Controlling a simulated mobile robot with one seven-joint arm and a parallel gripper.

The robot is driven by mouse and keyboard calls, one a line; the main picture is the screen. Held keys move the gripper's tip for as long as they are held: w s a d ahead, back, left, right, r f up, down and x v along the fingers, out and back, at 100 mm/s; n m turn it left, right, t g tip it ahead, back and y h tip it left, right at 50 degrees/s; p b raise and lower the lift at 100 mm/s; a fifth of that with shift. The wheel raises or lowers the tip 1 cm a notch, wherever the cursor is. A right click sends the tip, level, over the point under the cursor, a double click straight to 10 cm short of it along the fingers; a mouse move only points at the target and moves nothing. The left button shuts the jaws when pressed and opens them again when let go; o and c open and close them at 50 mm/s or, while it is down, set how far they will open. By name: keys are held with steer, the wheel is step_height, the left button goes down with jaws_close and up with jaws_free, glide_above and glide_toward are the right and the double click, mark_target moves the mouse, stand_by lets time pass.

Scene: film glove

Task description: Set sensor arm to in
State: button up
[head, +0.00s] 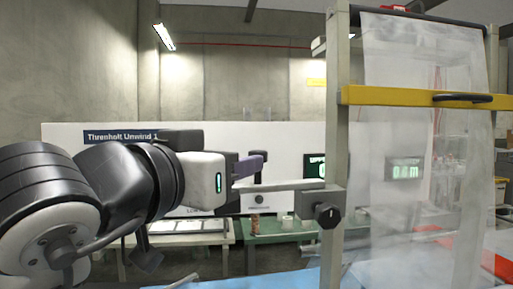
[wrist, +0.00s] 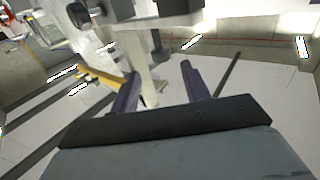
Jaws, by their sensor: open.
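The grey bar that looks like the sensor arm (head: 285,186) reaches left from a block with a black knob (head: 326,215) on the upright post. A short dark upright peg (head: 257,168) stands near its left end. My gripper (head: 262,160) is at that left end, its purple fingers open and level with the peg. In the wrist view my gripper (wrist: 160,70) shows two spread purple fingers with nothing clearly between them. A dark peg (wrist: 188,41) and pale bar (wrist: 165,22) lie beyond the tips. Contact cannot be told.
A translucent film sheet (head: 415,150) hangs right of the post (head: 334,130), crossed by a yellow bar (head: 410,97) with a black handle. A green bench (head: 280,238) and a white panel with displays stand behind. A blue surface (head: 235,284) lies below.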

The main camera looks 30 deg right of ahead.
steer(key=p+x, duration=0.2)
steer(key=x, duration=0.6)
steer(key=shift+w, duration=0.1)
steer(key=shift+a, duration=0.1)
steer(key=shift+c, duration=0.3)
jaws_close()
